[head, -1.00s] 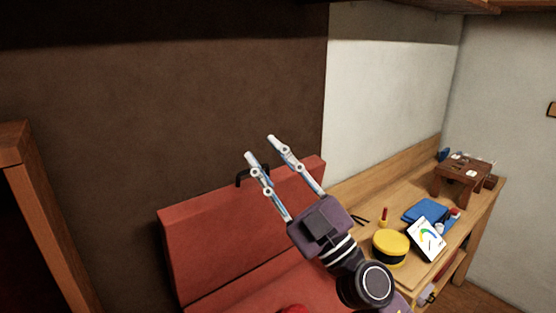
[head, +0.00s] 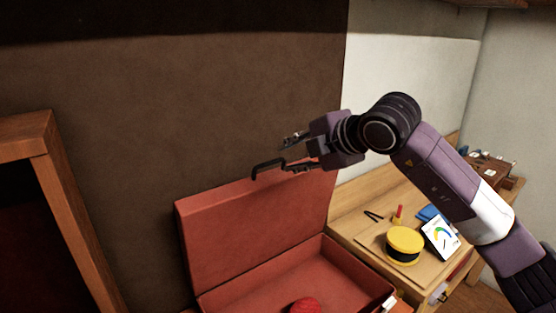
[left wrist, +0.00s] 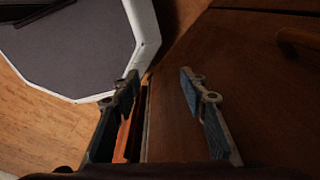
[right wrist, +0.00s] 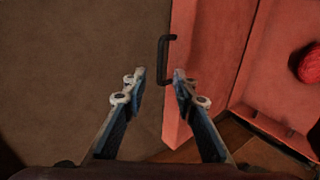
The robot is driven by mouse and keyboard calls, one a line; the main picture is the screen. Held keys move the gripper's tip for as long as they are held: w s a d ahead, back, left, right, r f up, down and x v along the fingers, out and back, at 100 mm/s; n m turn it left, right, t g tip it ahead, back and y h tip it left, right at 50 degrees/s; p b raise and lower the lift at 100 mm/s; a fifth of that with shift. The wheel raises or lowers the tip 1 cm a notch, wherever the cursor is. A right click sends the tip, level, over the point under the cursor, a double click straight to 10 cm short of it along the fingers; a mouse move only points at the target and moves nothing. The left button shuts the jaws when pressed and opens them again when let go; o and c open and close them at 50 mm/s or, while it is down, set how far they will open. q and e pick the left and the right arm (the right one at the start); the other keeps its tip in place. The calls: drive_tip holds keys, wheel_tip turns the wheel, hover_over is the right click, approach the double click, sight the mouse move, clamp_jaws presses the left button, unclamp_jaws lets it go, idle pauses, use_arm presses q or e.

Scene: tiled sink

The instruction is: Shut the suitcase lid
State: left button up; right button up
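The red suitcase stands open in the head view, its lid (head: 250,225) upright near the brown wall and its base (head: 345,270) lying below. A black handle (head: 268,168) sticks up from the lid's top edge. My right gripper (head: 290,155) is open at the top of the lid, close by the handle. In the right wrist view the handle (right wrist: 163,60) and lid (right wrist: 197,50) lie ahead of the open fingers (right wrist: 157,85), with the lid edge between and beyond them. My left gripper (left wrist: 160,80) is open and empty in the left wrist view, away from the suitcase.
A red ball-like item (head: 305,305) lies in the suitcase base. To the right, a wooden desk (head: 350,208) holds a yellow round box (head: 404,245), a white card (head: 441,237) and small items. A wooden frame (head: 75,220) stands at the left.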

sight(271, 164)
drive_tip(key=p+x, duration=0.1)
drive_tip(key=x, duration=0.4)
drive_tip(key=shift+w, duration=0.1)
drive_tip(key=b+x, duration=0.1)
drive_tip(key=x, duration=0.3)
drive_tip(key=shift+w+a+f+b, duration=0.25)
drive_tip(key=shift+a+f+b, duration=0.05)
drive_tip(key=shift+a+b, duration=0.05)
drive_tip(key=shift+c, duration=0.4)
clamp_jaws()
drive_tip(key=shift+f, duration=0.1)
